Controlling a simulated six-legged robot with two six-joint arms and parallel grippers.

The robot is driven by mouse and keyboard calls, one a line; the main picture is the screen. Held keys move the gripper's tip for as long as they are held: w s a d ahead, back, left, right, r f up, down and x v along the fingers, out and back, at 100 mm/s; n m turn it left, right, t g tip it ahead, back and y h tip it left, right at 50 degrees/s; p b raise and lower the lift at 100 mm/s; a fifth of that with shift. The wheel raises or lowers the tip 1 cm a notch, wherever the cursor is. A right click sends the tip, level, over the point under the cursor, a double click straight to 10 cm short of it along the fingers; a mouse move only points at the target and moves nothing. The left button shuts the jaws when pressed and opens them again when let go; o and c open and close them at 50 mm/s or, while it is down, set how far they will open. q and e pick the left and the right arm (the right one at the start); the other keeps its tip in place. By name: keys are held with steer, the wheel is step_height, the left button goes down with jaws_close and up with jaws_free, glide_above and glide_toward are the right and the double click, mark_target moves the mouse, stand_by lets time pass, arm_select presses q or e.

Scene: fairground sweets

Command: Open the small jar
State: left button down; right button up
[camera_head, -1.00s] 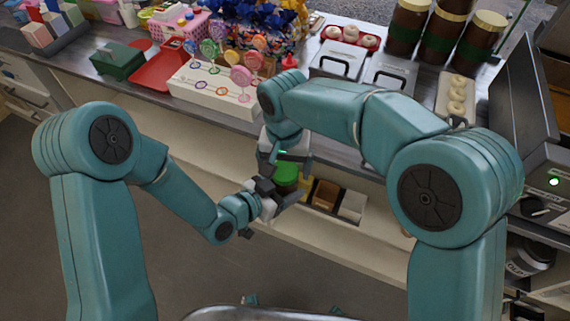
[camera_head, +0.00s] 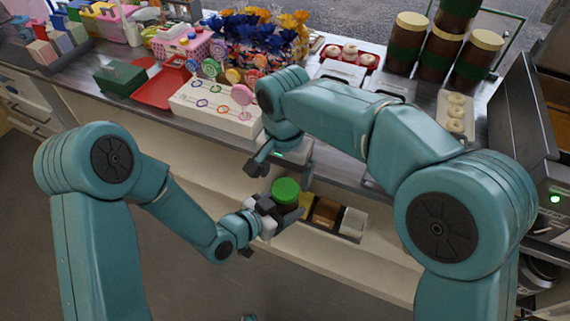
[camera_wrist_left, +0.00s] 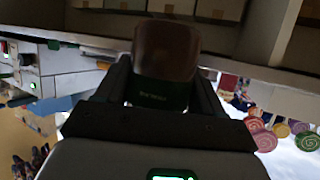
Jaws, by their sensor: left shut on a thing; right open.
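The small jar with a green lid (camera_head: 286,190) is upright in my left gripper (camera_head: 275,208), in front of the counter. The lid sits on top of the jar; whether it is loose cannot be seen. In the left wrist view the jar's brown body (camera_wrist_left: 166,50) fills the space between the fingers of my left gripper (camera_wrist_left: 160,92), which is shut on it. My right gripper (camera_head: 280,170) is open and empty, just above the lid and apart from it.
A white box with lollipops (camera_head: 215,108), a red tray (camera_head: 162,88) and a dark green box (camera_head: 120,78) stand on the counter. Big brown jars (camera_head: 440,45) stand at the back right. Small boxes (camera_head: 326,212) sit on the shelf behind the small jar.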

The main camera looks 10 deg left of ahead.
mark_target(285, 188)
steer(key=shift+f, duration=2.2)
steer(key=c, duration=1.1)
steer(key=n, duration=0.3)
steer(key=o, duration=1.2)
steer(key=shift+c, duration=0.2)
